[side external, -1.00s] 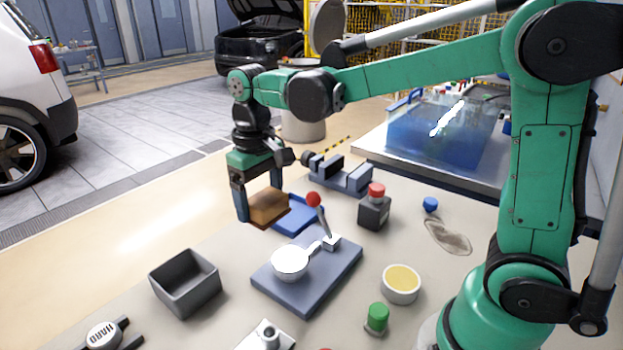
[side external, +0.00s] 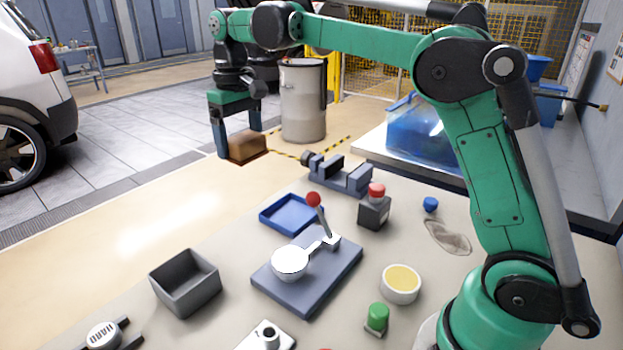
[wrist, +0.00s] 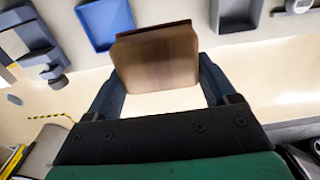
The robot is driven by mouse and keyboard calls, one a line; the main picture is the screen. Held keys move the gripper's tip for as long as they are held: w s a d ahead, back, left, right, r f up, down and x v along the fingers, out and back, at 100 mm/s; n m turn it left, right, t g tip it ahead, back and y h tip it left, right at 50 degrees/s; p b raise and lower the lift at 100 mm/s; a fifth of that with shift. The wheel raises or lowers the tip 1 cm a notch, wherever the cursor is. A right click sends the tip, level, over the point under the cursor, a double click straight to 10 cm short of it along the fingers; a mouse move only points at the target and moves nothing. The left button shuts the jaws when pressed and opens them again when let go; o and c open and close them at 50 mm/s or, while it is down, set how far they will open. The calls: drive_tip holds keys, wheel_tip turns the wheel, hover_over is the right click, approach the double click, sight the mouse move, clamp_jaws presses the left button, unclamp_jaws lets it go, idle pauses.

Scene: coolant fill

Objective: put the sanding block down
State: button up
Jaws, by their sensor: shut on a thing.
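The sanding block (side external: 248,147) is a brown, wood-coloured block. My gripper (side external: 234,143) is shut on it and holds it up in the air, past the far edge of the bench in the side view. In the wrist view the sanding block (wrist: 158,57) sits between the two fingers of my gripper (wrist: 157,80), with the blue tray and the bench edge beyond it. Its underside is hidden in the side view.
On the bench are an empty blue tray (side external: 287,215), a grey vise (side external: 342,175), an open grey bin (side external: 185,284), a plate with a red-knobbed lever (side external: 313,200) and a red-topped box (side external: 374,211). A drum (side external: 302,105) stands on the floor behind.

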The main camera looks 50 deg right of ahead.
sight(254, 243)
drive_tip(key=shift+w+d, duration=0.15)
wheel_tip(254, 243, down, 20)
drive_tip(key=shift+r, duration=0.2)
drive_tip(key=shift+f, duration=0.1)
drive_tip(key=o, duration=1.2)
